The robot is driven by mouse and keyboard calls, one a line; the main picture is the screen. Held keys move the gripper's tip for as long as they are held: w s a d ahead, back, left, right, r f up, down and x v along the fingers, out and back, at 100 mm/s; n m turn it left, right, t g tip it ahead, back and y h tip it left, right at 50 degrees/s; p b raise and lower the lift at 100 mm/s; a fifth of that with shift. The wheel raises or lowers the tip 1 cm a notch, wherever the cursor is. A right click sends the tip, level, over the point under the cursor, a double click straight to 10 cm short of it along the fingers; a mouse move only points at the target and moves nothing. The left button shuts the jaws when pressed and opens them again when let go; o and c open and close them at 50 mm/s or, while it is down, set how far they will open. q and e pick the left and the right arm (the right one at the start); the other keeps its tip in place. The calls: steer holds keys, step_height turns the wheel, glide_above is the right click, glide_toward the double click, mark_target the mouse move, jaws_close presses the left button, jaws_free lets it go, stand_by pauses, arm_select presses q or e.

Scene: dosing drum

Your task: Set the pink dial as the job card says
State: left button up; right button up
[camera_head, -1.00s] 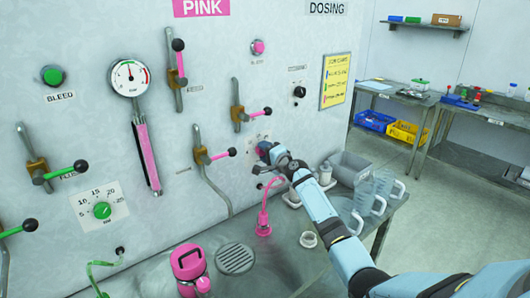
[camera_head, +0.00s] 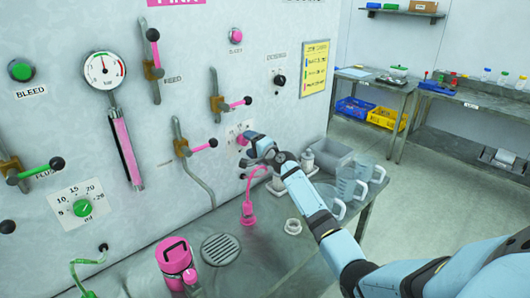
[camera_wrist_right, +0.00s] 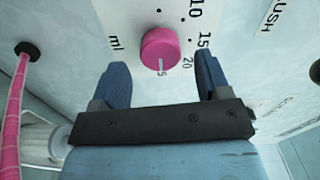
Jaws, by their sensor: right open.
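The pink dial (camera_head: 243,139) sits on a white scale plate on the wall, partly behind my right gripper (camera_head: 252,146) in the head view.
Pink and green levers surround a gauge (camera_head: 104,70) on the wall. A green dial (camera_head: 82,208) is at lower left. Below stand a pink hose nozzle (camera_head: 248,212), a pink canister (camera_head: 176,262), a drain (camera_head: 220,249) and clear jugs (camera_head: 350,186). A pink hose (camera_wrist_right: 16,110) shows in the wrist view.

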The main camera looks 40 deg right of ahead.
steer(key=s, duration=1.1)
steer(key=shift+s+d, duration=0.2)
steer(key=shift+d, duration=0.25)
